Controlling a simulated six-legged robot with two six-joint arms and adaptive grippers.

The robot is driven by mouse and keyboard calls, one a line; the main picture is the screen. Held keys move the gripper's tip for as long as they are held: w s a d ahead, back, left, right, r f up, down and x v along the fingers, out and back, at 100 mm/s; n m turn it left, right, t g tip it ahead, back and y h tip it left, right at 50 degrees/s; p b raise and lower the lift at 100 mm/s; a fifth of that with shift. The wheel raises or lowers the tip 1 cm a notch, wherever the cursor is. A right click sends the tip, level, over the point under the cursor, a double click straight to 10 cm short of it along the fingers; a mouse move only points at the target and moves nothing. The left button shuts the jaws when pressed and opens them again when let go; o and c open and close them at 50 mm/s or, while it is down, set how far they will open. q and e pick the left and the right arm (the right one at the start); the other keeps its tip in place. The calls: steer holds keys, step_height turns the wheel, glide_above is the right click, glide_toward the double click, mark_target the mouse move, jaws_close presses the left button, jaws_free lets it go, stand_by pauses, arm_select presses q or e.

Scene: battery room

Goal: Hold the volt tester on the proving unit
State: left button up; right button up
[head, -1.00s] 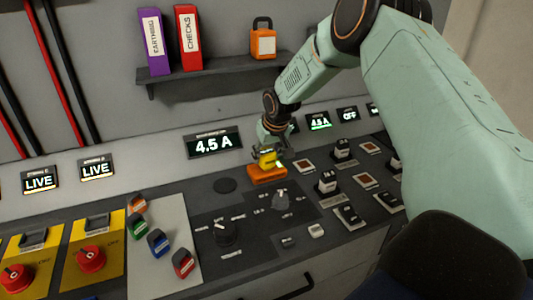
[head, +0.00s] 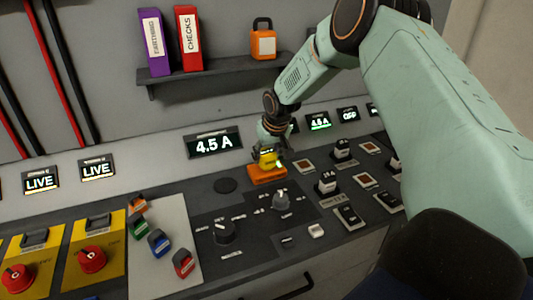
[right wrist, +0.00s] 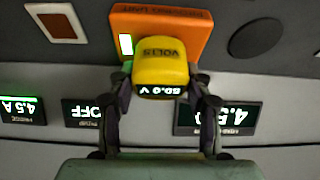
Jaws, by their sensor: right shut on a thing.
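The yellow volt tester (head: 267,157) is held in my right gripper (head: 270,150), over the orange proving unit (head: 266,173) on the console. In the right wrist view the gripper (right wrist: 160,82) is shut on the tester (right wrist: 160,66), one finger on each side. The tester's lit display shows a voltage reading, upside down. The tester overlaps the edge of the proving unit (right wrist: 165,28) in this view, and a green light on the unit is lit beside it. Their exact contact point is hidden. My left gripper is not in view.
A lit 4.5 A display (head: 213,144) stands behind the proving unit. A round dark disc (head: 225,185) lies to its left and a rotary knob (head: 280,197) in front. Colored padlocks (head: 158,242) rest on a pale panel. A shelf (head: 215,77) holds binders and an orange padlock-shaped item.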

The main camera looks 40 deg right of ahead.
steer(key=shift+r+p, duration=3.35)
steer(key=shift+r, duration=0.2)
steer(key=shift+w+f, duration=0.1)
steer(key=shift+f, duration=0.05)
steer(key=shift+a, duration=0.1)
